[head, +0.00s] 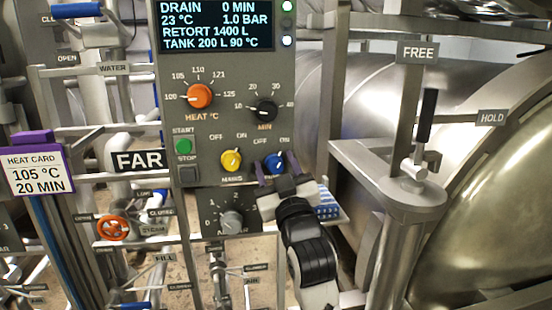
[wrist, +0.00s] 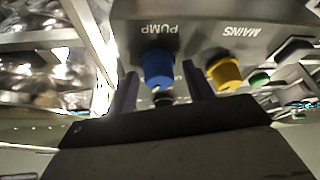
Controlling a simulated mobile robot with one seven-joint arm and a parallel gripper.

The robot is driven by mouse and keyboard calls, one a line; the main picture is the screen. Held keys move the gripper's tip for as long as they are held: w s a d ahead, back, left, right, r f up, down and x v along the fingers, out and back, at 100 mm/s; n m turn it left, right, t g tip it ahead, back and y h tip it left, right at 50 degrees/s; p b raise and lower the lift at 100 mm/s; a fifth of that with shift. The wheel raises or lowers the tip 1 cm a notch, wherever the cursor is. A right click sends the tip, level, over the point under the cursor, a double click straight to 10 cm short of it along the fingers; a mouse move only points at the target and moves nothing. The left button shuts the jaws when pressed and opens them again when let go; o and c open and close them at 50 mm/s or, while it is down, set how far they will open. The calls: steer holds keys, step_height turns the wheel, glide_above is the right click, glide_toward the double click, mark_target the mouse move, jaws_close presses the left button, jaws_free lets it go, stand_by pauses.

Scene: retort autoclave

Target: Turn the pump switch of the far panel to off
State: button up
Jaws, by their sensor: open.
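The far panel (head: 215,110) is a grey box with a FAR sign (head: 138,160) at its left. Its pump switch (head: 274,162) is a blue knob at the lower right, with OFF above left and ON above right. I cannot clearly tell which label it points to. In the wrist view the blue pump switch (wrist: 157,68) sits under an upside-down PUMP label. My gripper (head: 275,173) is open at the blue knob, with one dark finger on each side of it. In the wrist view the gripper (wrist: 162,92) shows gaps at the knob's sides. It hides the PUMP label in the head view.
The yellow mains knob (head: 231,161) is close to the left of the pump switch. The orange heat knob (head: 199,96) and black minute knob (head: 265,111) are above. A grey rotary knob (head: 231,221) is below. A post with a black-handled lever (head: 427,115) stands to the right.

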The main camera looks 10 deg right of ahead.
steer(key=shift+w, duration=0.15)
steer(key=shift+c, duration=0.4)
steer(key=c, duration=0.9)
